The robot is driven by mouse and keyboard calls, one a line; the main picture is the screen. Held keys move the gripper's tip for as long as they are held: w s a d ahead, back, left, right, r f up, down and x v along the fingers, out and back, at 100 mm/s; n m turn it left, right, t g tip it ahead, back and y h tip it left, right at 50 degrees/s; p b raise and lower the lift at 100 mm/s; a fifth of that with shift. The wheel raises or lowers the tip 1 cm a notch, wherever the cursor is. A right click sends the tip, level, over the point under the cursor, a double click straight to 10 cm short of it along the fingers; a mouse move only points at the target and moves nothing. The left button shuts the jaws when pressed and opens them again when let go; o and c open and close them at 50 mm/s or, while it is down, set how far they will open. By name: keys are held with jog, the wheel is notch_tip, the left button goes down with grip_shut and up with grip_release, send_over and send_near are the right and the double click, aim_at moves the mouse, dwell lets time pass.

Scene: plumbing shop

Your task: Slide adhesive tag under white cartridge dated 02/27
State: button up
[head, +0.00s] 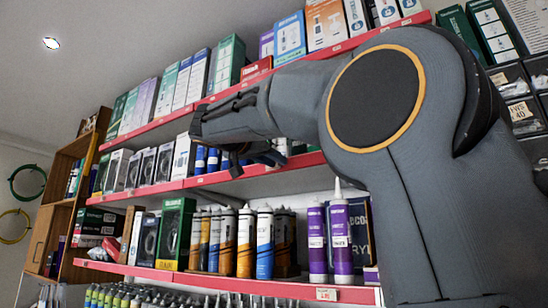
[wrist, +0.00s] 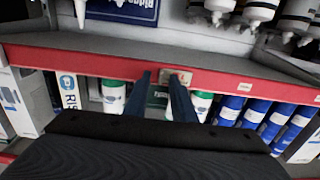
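My gripper (wrist: 161,75) points at the red front edge of a shelf in the wrist view. Its two dark fingers stand apart, with a gap and nothing visibly held between them. A small pale tag with a reddish mark (wrist: 180,76) shows at that edge, partly behind the right finger. I cannot tell whether the fingers touch it.
Blue cartridges (wrist: 257,112) and green-and-white containers (wrist: 114,97) stand below the red edge (wrist: 80,62). Another small label (wrist: 245,87) is on that edge to the right. In the head view, purple cartridges (head: 340,240) stand on the lower shelf, and boxes (head: 172,88) fill the upper shelf.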

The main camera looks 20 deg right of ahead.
grip_shut()
dwell(1.4)
